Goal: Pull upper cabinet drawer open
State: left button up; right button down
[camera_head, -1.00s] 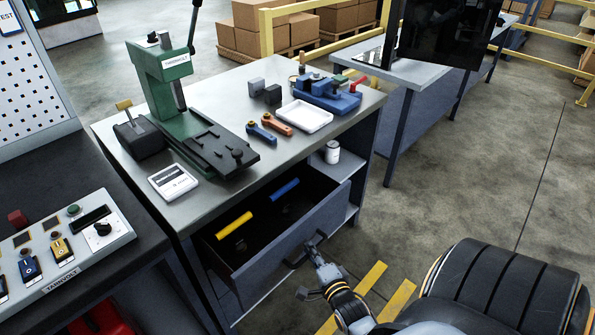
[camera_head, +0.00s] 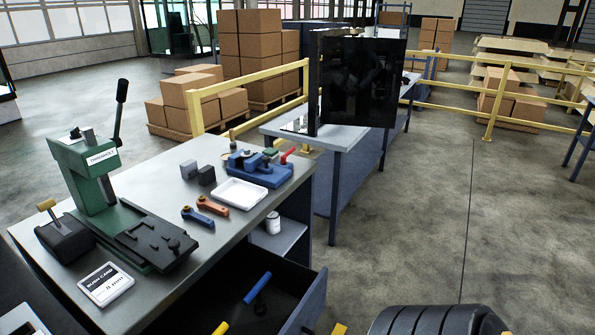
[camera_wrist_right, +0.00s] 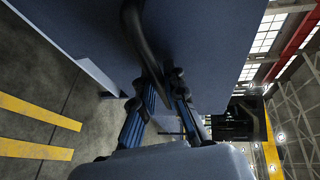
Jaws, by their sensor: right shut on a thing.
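The upper cabinet drawer (camera_head: 302,304) stands open under the workbench in the head view, with the bottom of the picture cutting off its front. A blue-handled tool (camera_head: 257,288) and a yellow-handled tool (camera_head: 220,328) lie inside it. In the right wrist view, the drawer's blue-grey front (camera_wrist_right: 215,45) fills the upper middle, with its dark curved handle (camera_wrist_right: 135,25) running down to my right gripper (camera_wrist_right: 163,85). The right gripper is shut on the handle. My left gripper is in neither view.
The workbench top (camera_head: 215,238) carries a green press (camera_head: 95,185), a white tray (camera_head: 240,193) and a blue vise (camera_head: 262,168). A white can (camera_head: 272,222) stands on the side shelf. Open floor (camera_head: 410,230) lies to the right.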

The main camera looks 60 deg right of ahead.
dwell(0.3)
jog(key=c, duration=1.7)
grip_release()
jog(key=shift+o, duration=0.2)
jog(key=v, duration=1.2)
jog(key=shift+f, duration=0.1)
jog(key=s+a+f+n+g+y, duration=0.1)
jog(key=a+f+n+g+y, duration=0.3)
jog(key=f, duration=0.6)
jog(key=s+a+f+n+g, duration=0.1)
jog(key=a+f+n+g, duration=0.1)
jog(key=a+f+n, duration=0.65)
jog(key=s+f+n+g, duration=0.4)
jog(key=f+n, duration=0.1)
jog(key=f, duration=0.2)
jog(key=s+f+n+g+y, duration=0.1)
jog(key=s+f+n+g, duration=0.3)
jog(key=f, duration=0.4)
jog(key=shift+s+a+n, duration=0.15)
jog(key=shift+s+n, duration=0.5)
jog(key=shift+n, duration=0.3)
